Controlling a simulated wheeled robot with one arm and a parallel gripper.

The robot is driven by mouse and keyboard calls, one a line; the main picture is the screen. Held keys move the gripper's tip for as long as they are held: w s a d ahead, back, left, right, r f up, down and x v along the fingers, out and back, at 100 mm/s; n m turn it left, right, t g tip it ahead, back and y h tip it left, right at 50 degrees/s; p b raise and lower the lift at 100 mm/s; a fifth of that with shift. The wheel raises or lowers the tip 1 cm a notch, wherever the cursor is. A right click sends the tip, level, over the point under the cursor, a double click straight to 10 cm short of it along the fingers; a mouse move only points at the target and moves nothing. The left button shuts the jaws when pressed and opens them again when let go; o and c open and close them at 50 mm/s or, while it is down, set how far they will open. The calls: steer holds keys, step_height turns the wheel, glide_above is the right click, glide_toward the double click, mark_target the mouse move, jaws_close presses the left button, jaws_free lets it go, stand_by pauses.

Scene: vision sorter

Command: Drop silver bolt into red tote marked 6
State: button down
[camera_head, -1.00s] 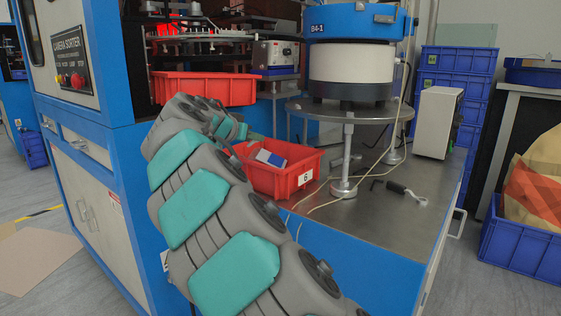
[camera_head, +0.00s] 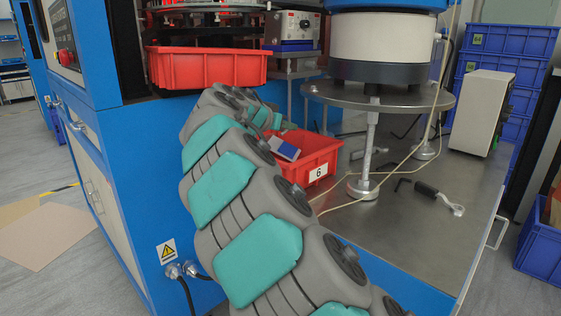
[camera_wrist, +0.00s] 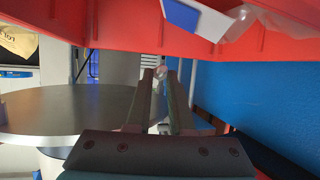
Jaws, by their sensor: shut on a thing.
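The red tote marked 6 (camera_head: 318,170) sits on the metal bench beside my arm in the head view. A blue-and-white box (camera_head: 285,149) lies in it. In the wrist view a red tote wall (camera_wrist: 90,22) spans the top, with a blue-and-white thing (camera_wrist: 195,17) and a clear, shiny item (camera_wrist: 262,20) at it. My gripper (camera_wrist: 160,80) shows there with its two fingers close together. A small silvery piece, apparently the silver bolt (camera_wrist: 160,72), shows between the fingertips. My arm hides the gripper and bolt in the head view.
Another red bin (camera_head: 207,69) is above and left of the tote. A round metal plate (camera_head: 400,96) on posts stands to the right. A black-handled tool (camera_head: 430,191) and thin cables lie on the bench. A white box (camera_head: 482,112) stands further right.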

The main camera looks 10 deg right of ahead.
steer(key=shift+f, duration=1)
steer(key=c, duration=0.7)
jaws_free()
